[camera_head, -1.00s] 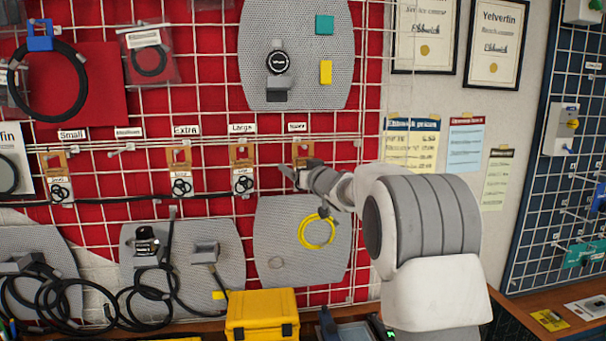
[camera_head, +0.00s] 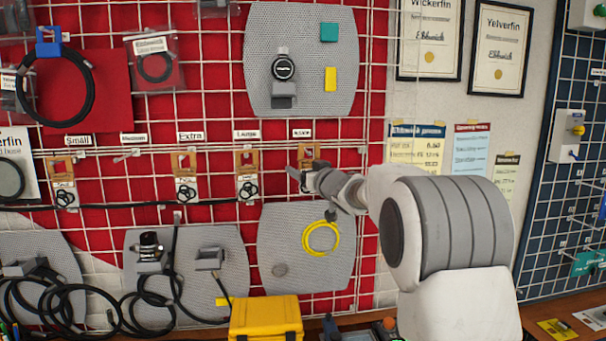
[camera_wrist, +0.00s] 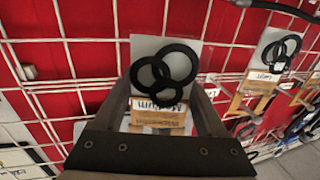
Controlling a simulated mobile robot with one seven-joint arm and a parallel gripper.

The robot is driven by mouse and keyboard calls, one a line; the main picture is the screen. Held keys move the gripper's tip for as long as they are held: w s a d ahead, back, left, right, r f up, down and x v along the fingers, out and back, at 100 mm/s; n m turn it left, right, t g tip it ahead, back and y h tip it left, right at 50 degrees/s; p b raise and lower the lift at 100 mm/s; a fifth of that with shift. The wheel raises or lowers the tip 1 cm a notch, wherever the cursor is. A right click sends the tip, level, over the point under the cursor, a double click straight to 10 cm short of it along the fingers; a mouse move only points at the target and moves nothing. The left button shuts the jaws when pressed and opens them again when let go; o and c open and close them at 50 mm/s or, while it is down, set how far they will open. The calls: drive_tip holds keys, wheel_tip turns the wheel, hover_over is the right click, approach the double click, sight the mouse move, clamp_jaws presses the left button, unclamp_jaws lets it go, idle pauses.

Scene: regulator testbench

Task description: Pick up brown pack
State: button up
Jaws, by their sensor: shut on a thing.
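In the head view, my gripper (camera_head: 301,176) is at the wire grid, at the right end of the row of packs. The brown top of the held pack (camera_head: 306,153) shows just above the fingers, and its lower part is hidden. I cannot tell whether it still touches its hook.
Similar brown packs hang to the left, including one under the "Large" label (camera_head: 247,160) and one under "Extra" (camera_head: 184,161). A grey panel with a yellow cable loop (camera_head: 321,238) is below my gripper. A yellow case (camera_head: 265,318) stands on the bench.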

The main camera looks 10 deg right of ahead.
drive_tip(key=s+b, duration=0.3)
drive_tip(key=s, duration=1.3)
drive_tip(key=shift+s, duration=0.15)
